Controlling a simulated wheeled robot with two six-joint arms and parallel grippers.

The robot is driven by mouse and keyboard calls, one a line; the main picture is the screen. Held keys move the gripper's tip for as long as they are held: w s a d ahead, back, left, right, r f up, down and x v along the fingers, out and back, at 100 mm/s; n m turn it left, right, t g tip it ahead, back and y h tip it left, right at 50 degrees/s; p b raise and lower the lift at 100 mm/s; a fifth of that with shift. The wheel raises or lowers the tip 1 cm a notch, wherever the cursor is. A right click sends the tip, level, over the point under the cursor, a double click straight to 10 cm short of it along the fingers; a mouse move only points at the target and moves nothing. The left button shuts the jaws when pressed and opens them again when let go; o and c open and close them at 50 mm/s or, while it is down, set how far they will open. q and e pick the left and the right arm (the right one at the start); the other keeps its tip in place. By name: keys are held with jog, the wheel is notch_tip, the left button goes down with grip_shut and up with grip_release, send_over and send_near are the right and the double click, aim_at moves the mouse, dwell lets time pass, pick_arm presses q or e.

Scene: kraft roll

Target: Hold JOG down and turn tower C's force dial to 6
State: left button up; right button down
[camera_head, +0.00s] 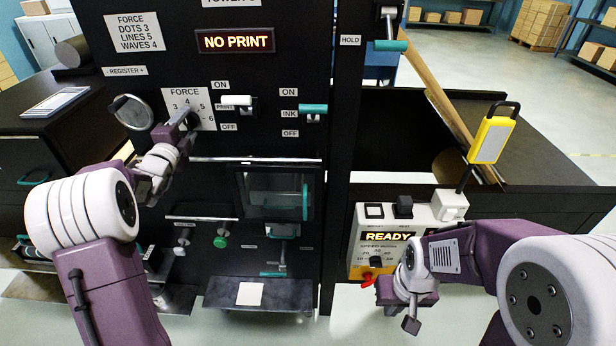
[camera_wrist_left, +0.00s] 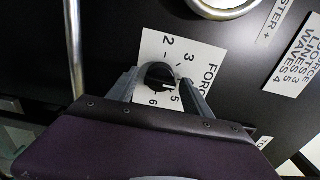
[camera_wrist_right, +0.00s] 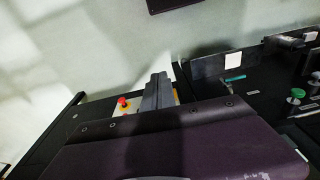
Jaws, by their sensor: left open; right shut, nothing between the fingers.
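The force dial (camera_wrist_left: 160,76) is a black knob on a white scale plate (camera_head: 206,119) on the black tower. My left gripper (camera_wrist_left: 158,80) is open, its fingers on either side of the dial; contact is unclear. In the head view, my left gripper (camera_head: 186,122) partly covers the dial and scale. A pale mark on the knob seems near 5, but is hard to read. My right gripper (camera_wrist_right: 158,88) is shut and empty in front of the READY control box (camera_head: 424,222), near its red knob (camera_head: 367,277). I cannot make out which button is JOG.
The tower display (camera_head: 236,41) reads NO PRINT. A force card (camera_head: 133,32) lists dots 3, lines 5, waves 4. A round metal handle (camera_head: 132,111) is close to my left gripper. PRINT (camera_head: 237,101) and INK (camera_head: 313,109) levers stand right of the dial.

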jog(key=shift+f, duration=0.1)
jog(key=w+d+f+m+t+y, duration=0.25)
jog(key=w+f+m+y, duration=0.45)
jog(key=w+f+m, duration=0.75)
jog(key=w+d+f+m+t+h, duration=0.1)
jog(key=d+f+m+t+h, duration=0.3)
jog(key=d+f+m, duration=0.9)
jog(key=shift+d+f+m+t, duration=0.35)
jog(key=shift+d+m+t, duration=0.1)
jog(key=shift+d+t, duration=0.25)
jog(key=w, duration=0.9)
jog(key=shift+w, duration=0.1)
